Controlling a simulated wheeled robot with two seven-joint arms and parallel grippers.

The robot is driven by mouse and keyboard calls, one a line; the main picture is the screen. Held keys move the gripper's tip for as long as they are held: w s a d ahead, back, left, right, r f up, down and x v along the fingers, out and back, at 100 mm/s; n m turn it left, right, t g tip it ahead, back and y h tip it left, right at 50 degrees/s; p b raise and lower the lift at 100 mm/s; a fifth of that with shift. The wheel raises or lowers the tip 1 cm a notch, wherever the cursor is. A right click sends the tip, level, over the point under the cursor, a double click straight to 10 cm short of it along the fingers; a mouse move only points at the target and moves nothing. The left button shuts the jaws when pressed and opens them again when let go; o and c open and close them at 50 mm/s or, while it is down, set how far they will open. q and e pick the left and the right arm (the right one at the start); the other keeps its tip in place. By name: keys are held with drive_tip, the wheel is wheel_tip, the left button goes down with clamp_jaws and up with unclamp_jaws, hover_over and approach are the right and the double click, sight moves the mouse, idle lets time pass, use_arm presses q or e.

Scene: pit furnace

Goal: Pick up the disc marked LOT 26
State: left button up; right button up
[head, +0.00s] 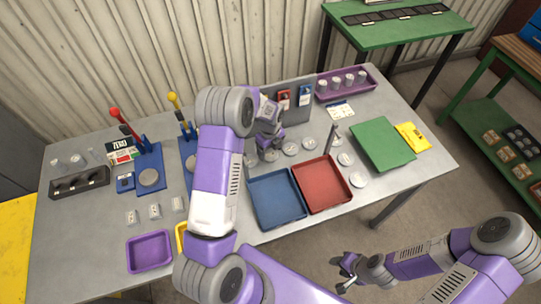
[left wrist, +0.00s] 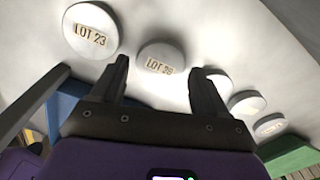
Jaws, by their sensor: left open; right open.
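In the left wrist view, a round pale disc with the label LOT 26 (left wrist: 161,58) lies flat on the table, just beyond and between my fingertips. My left gripper (left wrist: 160,72) is open and empty over it, with a finger towards each side of the disc. A second disc marked LOT 23 (left wrist: 90,30) lies to its left. In the head view, my left gripper (head: 268,143) is at the row of discs behind the trays; the labels are too small to read there. My right gripper (head: 345,274) is open and empty, low in front of the table.
More pale discs (head: 309,143) lie along the row. A blue tray (head: 277,222) and a red tray (head: 345,196) stand in front of them. A grey upright panel (head: 302,117) stands behind. A green mat (head: 383,143) lies to the right, and lever presses (head: 148,160) stand left.

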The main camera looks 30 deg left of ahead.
use_arm(q)
drive_tip(key=shift+f, duration=0.8)
drive_tip(key=c, duration=1.1)
drive_tip(key=shift+r, duration=0.1)
